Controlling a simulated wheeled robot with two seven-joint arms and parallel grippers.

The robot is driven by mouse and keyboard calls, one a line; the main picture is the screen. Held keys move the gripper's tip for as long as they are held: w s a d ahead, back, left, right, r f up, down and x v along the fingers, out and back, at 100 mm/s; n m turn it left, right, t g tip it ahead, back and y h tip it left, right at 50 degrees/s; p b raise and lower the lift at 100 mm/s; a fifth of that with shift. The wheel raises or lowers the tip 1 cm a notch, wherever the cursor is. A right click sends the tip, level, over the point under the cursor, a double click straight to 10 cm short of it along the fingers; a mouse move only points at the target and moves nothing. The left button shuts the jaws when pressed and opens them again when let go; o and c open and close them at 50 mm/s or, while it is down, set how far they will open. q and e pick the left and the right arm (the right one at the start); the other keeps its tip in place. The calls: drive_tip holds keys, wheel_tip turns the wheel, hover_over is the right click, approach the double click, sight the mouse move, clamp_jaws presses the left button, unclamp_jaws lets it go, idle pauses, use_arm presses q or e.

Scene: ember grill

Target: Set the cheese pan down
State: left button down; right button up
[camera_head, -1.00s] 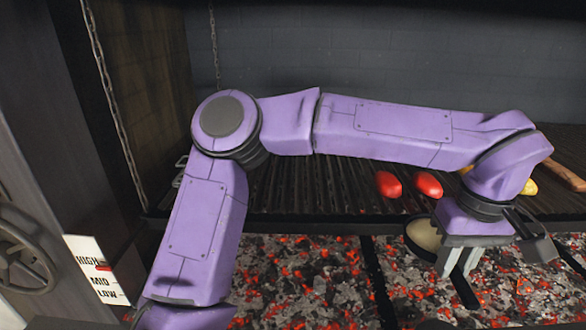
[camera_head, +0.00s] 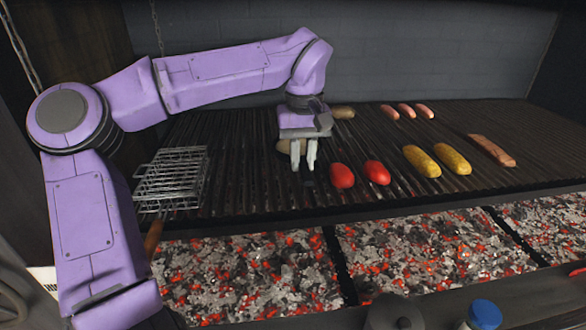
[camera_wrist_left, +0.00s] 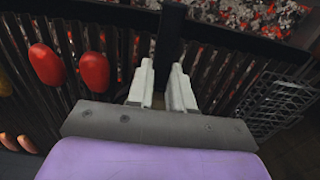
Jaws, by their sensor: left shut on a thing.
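The cheese pan (camera_head: 283,147), a small dark pan with a pale tan filling, shows only in part behind my left gripper (camera_head: 303,164) in the head view. The gripper points down over the grill grate (camera_head: 240,190), left of two red peppers. In the left wrist view, the fingers (camera_wrist_left: 161,84) are shut on a dark bar that looks like the pan's handle (camera_wrist_left: 170,45). The pan body is hidden there behind the gripper. The pan is low over the grate; I cannot tell whether it touches. My right gripper is out of view.
Red peppers (camera_head: 342,176) lie close to the gripper's right, with yellow vegetables (camera_head: 422,160) and sausages (camera_head: 405,110) beyond. A wire basket (camera_head: 172,180) stands left. A tan item (camera_head: 343,112) lies behind. Glowing coals (camera_head: 250,270) lie in front.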

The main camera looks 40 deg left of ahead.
use_arm(q)
drive_tip(key=p, duration=0.2)
hover_over(305, 189)
wheel_tip(305, 189, down, 6)
drive_tip(key=shift+w+a+f, duration=0.1)
drive_tip(key=shift+f, duration=1.6)
drive_tip(key=c, duration=1)
unclamp_jaws()
drive_tip(key=shift+f, duration=0.15)
wheel_tip(305, 189, up, 12)
drive_tip(key=shift+r+b, duration=0.2)
drive_tip(key=shift+b, duration=0.15)
